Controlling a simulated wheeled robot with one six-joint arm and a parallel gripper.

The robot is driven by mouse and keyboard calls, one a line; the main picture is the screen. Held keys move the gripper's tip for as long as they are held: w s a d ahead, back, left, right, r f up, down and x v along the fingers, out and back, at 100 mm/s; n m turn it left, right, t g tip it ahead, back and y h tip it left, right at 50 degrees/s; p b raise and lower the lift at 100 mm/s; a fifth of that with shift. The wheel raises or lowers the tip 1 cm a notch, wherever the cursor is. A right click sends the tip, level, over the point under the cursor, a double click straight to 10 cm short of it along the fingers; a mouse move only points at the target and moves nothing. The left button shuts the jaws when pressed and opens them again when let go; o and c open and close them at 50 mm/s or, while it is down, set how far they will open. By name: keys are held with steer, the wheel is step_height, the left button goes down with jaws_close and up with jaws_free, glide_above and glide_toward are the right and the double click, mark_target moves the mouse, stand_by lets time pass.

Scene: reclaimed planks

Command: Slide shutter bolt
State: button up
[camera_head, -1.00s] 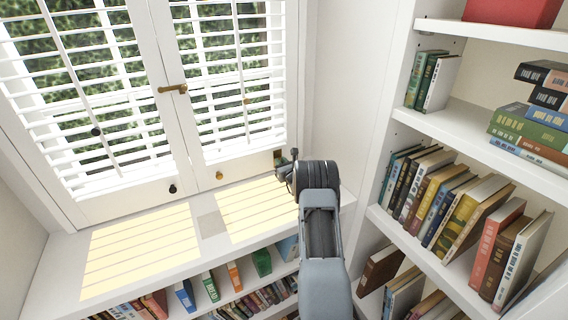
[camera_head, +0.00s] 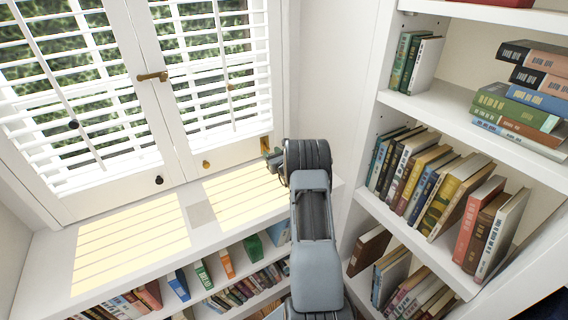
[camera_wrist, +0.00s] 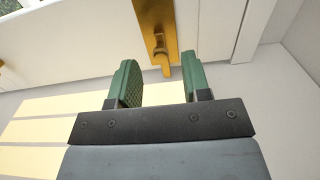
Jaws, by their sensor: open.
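The shutter bolt (camera_wrist: 157,30) is a brass plate with a small knob, fixed on the white shutter's lower rail. In the wrist view it stands just beyond and between my fingertips. In the head view the brass bolt (camera_head: 265,146) shows at the right shutter's lower right corner, partly beside my wrist. My gripper (camera_wrist: 160,78) has two green ribbed fingers, open and with nothing between them. In the head view my gripper (camera_head: 271,158) is mostly hidden behind my arm. The white louvred shutters (camera_head: 178,172) are closed, with a brass latch (camera_head: 152,77) across their middle.
A white sill (camera_head: 60,262) with sunlit stripes lies below the shutters. Bookshelves with several books (camera_head: 430,185) stand close on the right of my arm. More books fill the low shelf (camera_head: 228,262) under the sill. A brass knob (camera_head: 206,164) sits left of the bolt.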

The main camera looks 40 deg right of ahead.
steer(key=s, duration=0.3)
steer(key=s+a, duration=0.1)
steer(key=s, duration=0.6)
steer(key=shift+s+a, duration=0.2)
steer(key=shift+a, duration=0.05)
steer(key=w+a+r+n+g+y+p, duration=0.1)
steer(key=a+r+n+g+y+p, duration=0.1)
steer(key=a+r+n+y, duration=0.55)
steer(key=a+r+n+g+y+p, duration=0.1)
steer(key=a+r+n+y+p, duration=0.2)
steer(key=a, duration=0.7)
steer(key=s+a+r+n+g+y+p, duration=0.1)
steer(key=s+a+r+n+g+p, duration=0.1)
steer(key=s+a+r+n+g, duration=0.35)
steer(key=s+a+r+n+g+y+p, duration=0.1)
steer(key=s+a+r+n+g, duration=0.15)
steer(key=a+n, duration=0.45)
steer(key=s+r+n+g+h+p, duration=0.1)
steer(key=s+r+n+h+p, duration=0.2)
steer(key=s+n+h, duration=0.2)
steer(key=s+r+n+g+h+p, duration=0.2)
steer(key=s+r+n+h+p, duration=0.1)
steer(key=s+n, duration=0.6)
steer(key=shift+r+n+h, duration=0.4)
steer(key=shift+r+h, duration=0.4)
steer(key=shift+h, duration=0.15)
